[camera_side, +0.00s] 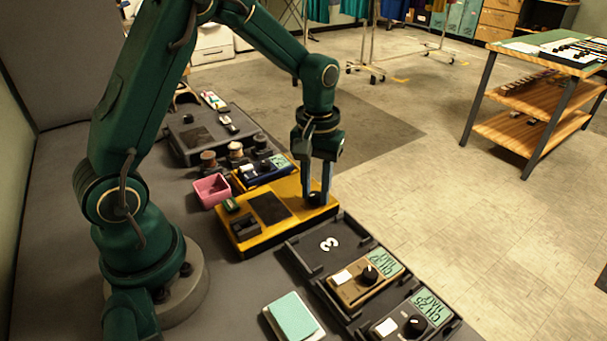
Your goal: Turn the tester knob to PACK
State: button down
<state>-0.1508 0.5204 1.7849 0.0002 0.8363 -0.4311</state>
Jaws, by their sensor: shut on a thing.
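The yellow tester (258,228) lies flat on the grey bench in the middle of the side view, with a dark panel on its top. My gripper (318,195) points straight down over the right end of the tester. It is shut on the tester's dark round knob (315,199), which shows low between the fingers. The knob's pointer and any PACK marking are too small or hidden to read.
A black tray (330,244) marked 3 holds brown and dark boxes with knobs and green labels at the front right. A pink bin (212,190), a blue device (262,171) and several spools stand behind the tester. A teal-topped pad (293,315) lies in front.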

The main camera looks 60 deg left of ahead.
aim_at(316, 195)
jog(key=m, duration=0.6)
jog(key=shift+m, duration=0.3)
dwell(0.4)
jog(key=c, duration=0.6)
grip_release()
jog(key=shift+r, duration=2.6)
